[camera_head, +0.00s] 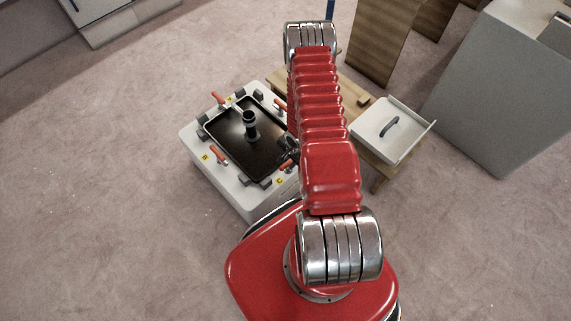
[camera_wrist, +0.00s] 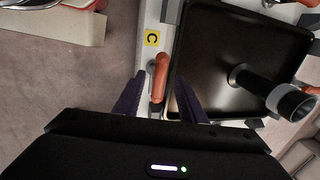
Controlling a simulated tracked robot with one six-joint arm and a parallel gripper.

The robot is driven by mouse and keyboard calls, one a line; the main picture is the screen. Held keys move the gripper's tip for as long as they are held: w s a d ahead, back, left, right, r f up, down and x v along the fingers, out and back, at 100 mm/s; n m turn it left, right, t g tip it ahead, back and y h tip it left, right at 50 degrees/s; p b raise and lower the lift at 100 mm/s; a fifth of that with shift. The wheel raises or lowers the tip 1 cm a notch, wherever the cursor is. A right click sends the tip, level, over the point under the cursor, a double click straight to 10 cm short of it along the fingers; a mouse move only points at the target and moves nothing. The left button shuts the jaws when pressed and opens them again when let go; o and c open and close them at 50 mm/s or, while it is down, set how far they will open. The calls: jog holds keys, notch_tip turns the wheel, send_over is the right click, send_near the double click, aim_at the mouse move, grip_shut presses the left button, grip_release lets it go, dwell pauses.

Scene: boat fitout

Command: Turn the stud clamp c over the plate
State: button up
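Stud clamp c (camera_wrist: 160,77) has a red handle and sits beside the yellow C label (camera_wrist: 151,38). In the wrist view its handle lies along the plate's edge, over the pale rim rather than over the plate. The black plate (camera_wrist: 235,50) lies in the white box, with a dark upright post (camera_wrist: 255,84) on it. My gripper (camera_wrist: 158,98) is open, with one finger on each side of the red handle; I cannot tell whether either touches it. In the head view clamp c's red handle (camera_head: 286,166) shows beside my gripper (camera_head: 289,150), which my arm partly hides.
Other red-handled clamps stand around the white box (camera_head: 240,195), one by the B label (camera_head: 205,156) and one by the A label (camera_head: 229,100). A wooden bench with a white lidded tray (camera_head: 380,130) is at the right. Floor is clear at the left.

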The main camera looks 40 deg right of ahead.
aim_at(286, 164)
jog(key=shift+w+f, duration=0.2)
jog(key=shift+f, duration=0.75)
jog(key=shift+w+f, duration=0.2)
jog(key=shift+f, duration=0.7)
